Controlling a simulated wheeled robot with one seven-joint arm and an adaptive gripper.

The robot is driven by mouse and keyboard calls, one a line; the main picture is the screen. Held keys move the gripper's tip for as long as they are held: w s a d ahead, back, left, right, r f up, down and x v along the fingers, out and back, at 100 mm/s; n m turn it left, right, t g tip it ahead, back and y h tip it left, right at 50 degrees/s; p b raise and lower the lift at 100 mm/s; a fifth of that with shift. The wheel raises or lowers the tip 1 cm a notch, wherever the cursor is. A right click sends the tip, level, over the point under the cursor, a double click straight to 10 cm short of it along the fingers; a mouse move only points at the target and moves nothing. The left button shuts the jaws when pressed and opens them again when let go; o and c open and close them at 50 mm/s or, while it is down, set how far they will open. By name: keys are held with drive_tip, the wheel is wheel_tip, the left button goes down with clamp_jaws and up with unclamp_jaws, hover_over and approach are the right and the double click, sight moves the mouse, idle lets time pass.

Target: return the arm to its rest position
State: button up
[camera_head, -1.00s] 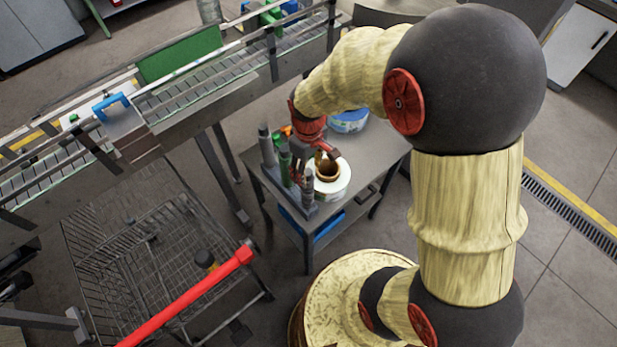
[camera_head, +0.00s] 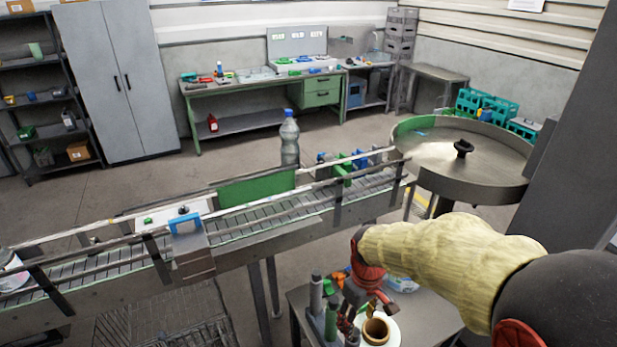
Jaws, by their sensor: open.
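My arm, in cream covering with dark joints, reaches in from the lower right in the head view. My gripper (camera_head: 366,306) hangs from its red wrist over the small grey table (camera_head: 430,318). It is open, and I see nothing held in it. A white label reel (camera_head: 393,335) with a brown core lies on the table just below and beside the gripper, partly cut off by the frame's lower edge. I cannot tell whether the fingers touch it.
Grey and green upright tools (camera_head: 316,296) stand close left of the gripper. A conveyor (camera_head: 240,232) with a plastic bottle (camera_head: 289,140) near it runs behind the table. A round steel turntable (camera_head: 460,165) stands at the back right. A wire cart (camera_head: 165,320) is at the lower left.

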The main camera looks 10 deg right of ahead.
drive_tip(key=shift+s+f+m, duration=0.1)
drive_tip(key=shift+s+m, duration=0.1)
drive_tip(key=shift+m, duration=0.1)
drive_tip(key=s+r+m+t+b, duration=0.2)
drive_tip(key=s+r+b, duration=0.1)
drive_tip(key=s+b, duration=0.3)
drive_tip(key=s+r+m+t+b, duration=0.2)
drive_tip(key=s+r+t+b, duration=0.1)
drive_tip(key=s+b, duration=0.4)
drive_tip(key=shift+s+m+t+b, duration=0.15)
drive_tip(key=shift+m+t+b, duration=0.15)
drive_tip(key=shift+b, duration=0.15)
